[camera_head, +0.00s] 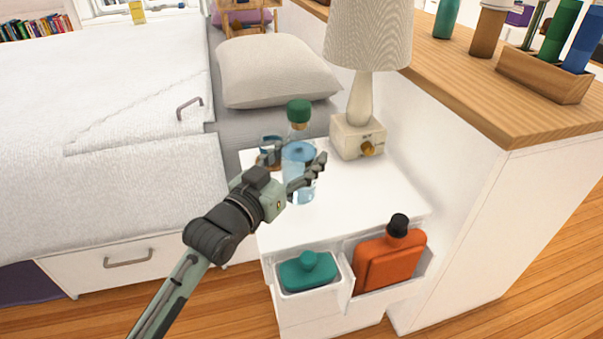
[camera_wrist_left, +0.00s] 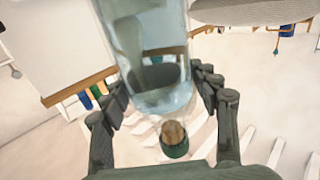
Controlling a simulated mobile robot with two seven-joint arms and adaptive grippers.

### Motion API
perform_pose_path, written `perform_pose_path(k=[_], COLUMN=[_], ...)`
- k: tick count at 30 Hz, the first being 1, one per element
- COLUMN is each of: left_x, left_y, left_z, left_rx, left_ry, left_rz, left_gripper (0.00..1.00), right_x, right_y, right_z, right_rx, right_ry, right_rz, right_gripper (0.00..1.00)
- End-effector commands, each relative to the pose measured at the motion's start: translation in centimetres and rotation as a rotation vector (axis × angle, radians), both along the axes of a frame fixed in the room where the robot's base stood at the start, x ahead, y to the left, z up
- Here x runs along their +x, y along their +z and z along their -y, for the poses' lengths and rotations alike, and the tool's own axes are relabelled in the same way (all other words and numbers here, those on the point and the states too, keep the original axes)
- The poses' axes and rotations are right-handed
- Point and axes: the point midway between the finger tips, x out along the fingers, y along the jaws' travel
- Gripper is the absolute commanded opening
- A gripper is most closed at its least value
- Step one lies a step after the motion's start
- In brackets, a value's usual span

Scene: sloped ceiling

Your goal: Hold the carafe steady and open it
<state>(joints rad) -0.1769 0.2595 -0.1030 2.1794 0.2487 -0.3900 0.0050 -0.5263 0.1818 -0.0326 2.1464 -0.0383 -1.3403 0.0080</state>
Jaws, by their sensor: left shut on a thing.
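The carafe (camera_head: 301,187) is clear glass with bluish water in it. It is upright over the white nightstand top. Its cork stopper with a green cap (camera_head: 299,111) sits at the top of the neck. My left gripper (camera_head: 304,170) is shut on the carafe's body, with its fingers on both sides. In the left wrist view the carafe (camera_wrist_left: 160,96) fills the space between the fingers, and the green cap (camera_wrist_left: 174,150) shows beyond its far end. I cannot tell whether the base touches the nightstand. My right gripper is not in view.
A white panel rises at right; a bed is at left.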

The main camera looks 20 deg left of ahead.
Motion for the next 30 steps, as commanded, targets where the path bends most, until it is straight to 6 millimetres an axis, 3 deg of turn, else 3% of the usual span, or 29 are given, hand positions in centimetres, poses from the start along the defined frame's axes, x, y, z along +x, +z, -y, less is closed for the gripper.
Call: perform_pose_path(k=[4,13,26,27,30], left_x=[0.6,0.5,0.5,0.5,0.5], left_y=[-0.4,-4.0,-4.5,-4.7,-4.7], left_z=[0.3,0.3,0.3,0.3,0.3], left_rx=[0.0,0.0,-0.001,0.001,0.001], left_ry=[-0.001,0.0,-0.001,-0.001,-0.001], left_rz=[0.005,0.005,0.007,0.0,0.0], left_gripper=[0.05,0.05,0.05,0.66,0.78], right_x=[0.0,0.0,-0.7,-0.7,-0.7], right_y=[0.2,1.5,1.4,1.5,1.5], right_z=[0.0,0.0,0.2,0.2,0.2], right_rx=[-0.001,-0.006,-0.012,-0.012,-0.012], right_ry=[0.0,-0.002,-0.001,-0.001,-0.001], right_rz=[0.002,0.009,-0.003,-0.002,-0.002], right_gripper=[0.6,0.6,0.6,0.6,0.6])
